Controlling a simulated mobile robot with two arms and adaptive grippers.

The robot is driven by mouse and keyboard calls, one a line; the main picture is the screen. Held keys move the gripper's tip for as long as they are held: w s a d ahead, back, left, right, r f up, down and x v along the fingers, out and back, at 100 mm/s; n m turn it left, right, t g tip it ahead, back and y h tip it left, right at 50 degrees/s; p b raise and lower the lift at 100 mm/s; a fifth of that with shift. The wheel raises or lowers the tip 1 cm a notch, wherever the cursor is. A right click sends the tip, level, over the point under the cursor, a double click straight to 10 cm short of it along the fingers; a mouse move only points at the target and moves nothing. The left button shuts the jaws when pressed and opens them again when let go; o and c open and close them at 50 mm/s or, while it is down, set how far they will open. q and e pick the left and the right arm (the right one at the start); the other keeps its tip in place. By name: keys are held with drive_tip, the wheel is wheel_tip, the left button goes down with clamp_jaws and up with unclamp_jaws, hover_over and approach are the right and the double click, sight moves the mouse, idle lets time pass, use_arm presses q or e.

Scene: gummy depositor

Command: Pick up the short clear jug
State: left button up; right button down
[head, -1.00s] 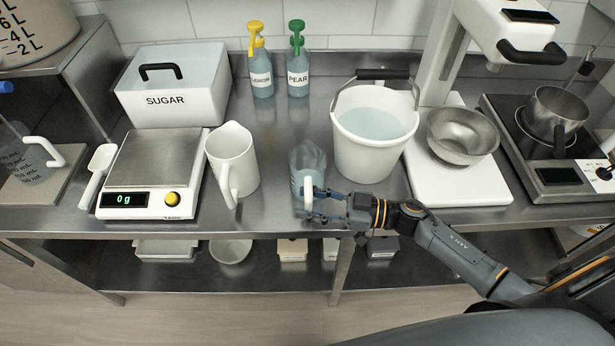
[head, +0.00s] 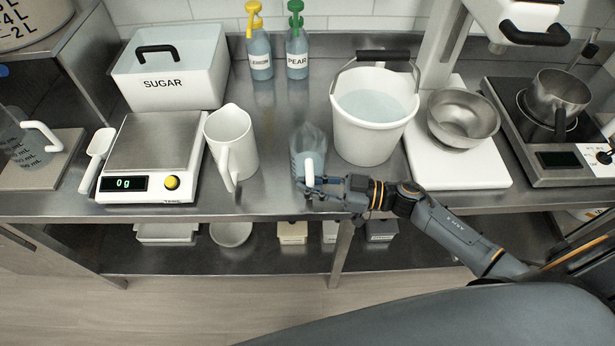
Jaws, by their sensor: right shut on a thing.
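The short clear jug (head: 308,143) stands near the front edge of the steel counter, between the white pitcher and the white bucket. It is see-through with a white handle facing the front. My right gripper (head: 312,184) reaches in from the right at the front of the jug and is shut on its handle. The fingers partly cover the lower part of the handle. I cannot tell whether the jug's base touches the counter. My left gripper is out of view.
A white pitcher (head: 231,146) stands left of the jug, and a white bucket (head: 371,143) of pale liquid stands close on its right. A scale (head: 126,184) reading 0 g is further left. A steel bowl (head: 462,118) and pot (head: 556,100) are at the right. Two pump bottles stand behind.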

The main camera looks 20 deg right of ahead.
drive_tip(key=shift+r, duration=0.7)
drive_tip(key=s+a+r+b, duration=0.2)
drive_tip(key=s+a+r, duration=0.1)
drive_tip(key=s+r, duration=0.8)
drive_tip(key=s, duration=0.2)
drive_tip(key=shift+s+a+r, duration=0.25)
drive_tip(key=shift+s, duration=0.05)
drive_tip(key=c, duration=2)
unclamp_jaws()
clamp_jaws()
